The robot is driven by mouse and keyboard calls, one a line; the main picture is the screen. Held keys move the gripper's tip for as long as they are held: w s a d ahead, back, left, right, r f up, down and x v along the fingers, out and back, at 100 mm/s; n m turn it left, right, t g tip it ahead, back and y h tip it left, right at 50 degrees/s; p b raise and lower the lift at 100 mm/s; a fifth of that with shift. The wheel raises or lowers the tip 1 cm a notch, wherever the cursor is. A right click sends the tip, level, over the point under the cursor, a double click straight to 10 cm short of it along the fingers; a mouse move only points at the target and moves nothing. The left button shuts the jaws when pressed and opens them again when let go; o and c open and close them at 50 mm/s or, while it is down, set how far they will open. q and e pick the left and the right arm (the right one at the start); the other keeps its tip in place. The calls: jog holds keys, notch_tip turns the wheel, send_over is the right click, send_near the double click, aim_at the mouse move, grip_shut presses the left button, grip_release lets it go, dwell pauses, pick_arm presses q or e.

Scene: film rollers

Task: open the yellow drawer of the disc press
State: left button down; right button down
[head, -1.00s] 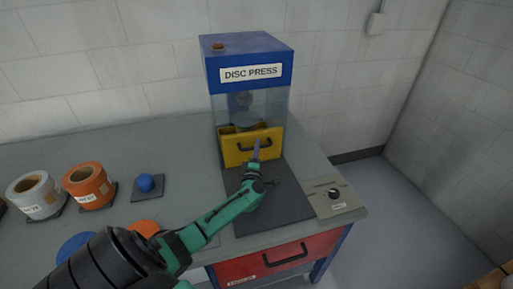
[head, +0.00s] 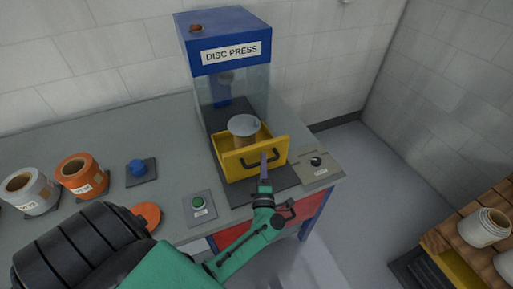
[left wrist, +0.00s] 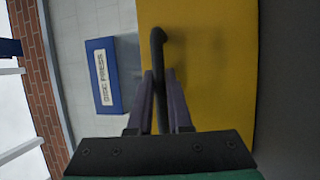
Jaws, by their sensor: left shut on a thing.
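The disc press (head: 228,50) is a blue cabinet with clear sides, standing on the grey bench. Its yellow drawer (head: 234,166) is pulled out toward me, with a pale round disc on a tan support (head: 244,126) inside it. The black handle (head: 250,161) is on the drawer's front. My left gripper (head: 264,160) is at the handle and shut on it. In the left wrist view the two purple fingers (left wrist: 162,100) close around the black bar (left wrist: 158,50) in front of the yellow drawer front (left wrist: 215,70). My right gripper is not in view.
Orange and white rolls (head: 82,175) and a blue knob (head: 138,167) stand at left. A wooden pallet (head: 470,235) with white rolls is at right.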

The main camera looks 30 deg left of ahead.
pick_arm(q)
jog(key=shift+s+d, duration=0.7)
jog(key=shift+d, duration=0.3)
jog(key=c, duration=0.8)
grip_release()
jog(key=shift+c, duration=0.2)
jog(key=b+v, duration=0.4)
jog(key=v, duration=1)
jog(key=shift+s+d, duration=0.2)
